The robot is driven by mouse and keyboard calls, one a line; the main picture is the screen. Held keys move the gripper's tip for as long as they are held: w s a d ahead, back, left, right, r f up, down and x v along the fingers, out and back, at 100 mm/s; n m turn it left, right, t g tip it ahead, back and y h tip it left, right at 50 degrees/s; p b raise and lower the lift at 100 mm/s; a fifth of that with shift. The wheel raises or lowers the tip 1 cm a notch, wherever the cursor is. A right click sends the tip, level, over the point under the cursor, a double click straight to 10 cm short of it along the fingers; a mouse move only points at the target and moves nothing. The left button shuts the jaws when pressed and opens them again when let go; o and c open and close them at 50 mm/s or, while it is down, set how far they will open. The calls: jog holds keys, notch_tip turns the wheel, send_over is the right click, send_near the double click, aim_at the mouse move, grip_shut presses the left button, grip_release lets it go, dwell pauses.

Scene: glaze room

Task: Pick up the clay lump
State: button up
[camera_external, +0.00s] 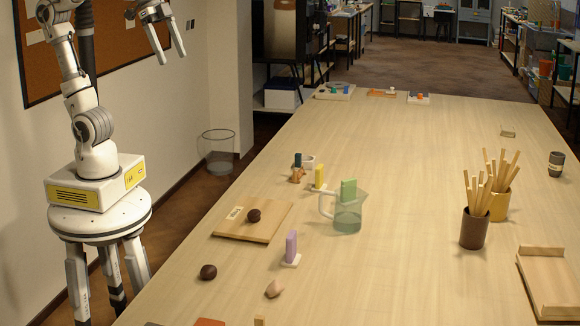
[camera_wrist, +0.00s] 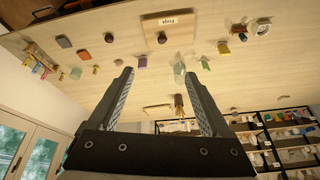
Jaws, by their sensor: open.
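Two dark brown rounded lumps look alike, and I cannot tell which is the clay lump. One lump (camera_external: 254,215) sits on a wooden board (camera_external: 262,233); it also shows in the wrist view (camera_wrist: 161,38). The other lump (camera_external: 208,272) rests on the bare table left of a beige lump (camera_external: 274,289); it appears near the top of the wrist view (camera_wrist: 109,38). My gripper (camera_external: 172,58) is open and empty, raised beside the wall at upper left, well away from both lumps. Its two fingers are spread in the wrist view (camera_wrist: 158,74).
A glass jug (camera_external: 347,219) with a green block at it, a purple block (camera_external: 291,247) and a yellow block (camera_external: 319,177) stand near the board. Brown (camera_external: 473,230) and ochre (camera_external: 498,208) stick-filled pots stand to the right. The table's far middle is mostly clear.

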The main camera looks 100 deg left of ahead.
jog(key=w+d+r+m+g, duration=0.1)
jog(key=w+d+r+m, duration=0.2)
jog(key=w+d, duration=0.3)
jog(key=m+g+b, duration=0.3)
jog(key=m+g, duration=0.1)
jog(key=m, duration=0.5)
send_over(208, 267)
jog(key=f, duration=4)
jog(key=shift+s+d, duration=0.1)
jog(key=shift+s, duration=0.3)
jog(key=shift+w+f+p, duration=0.2)
jog(key=shift+f, duration=1.2)
jog(key=shift+w+f+p, duration=0.15)
jog(key=shift+w+f, duration=0.05)
jog(key=shift+f, duration=1.2)
grip_shut()
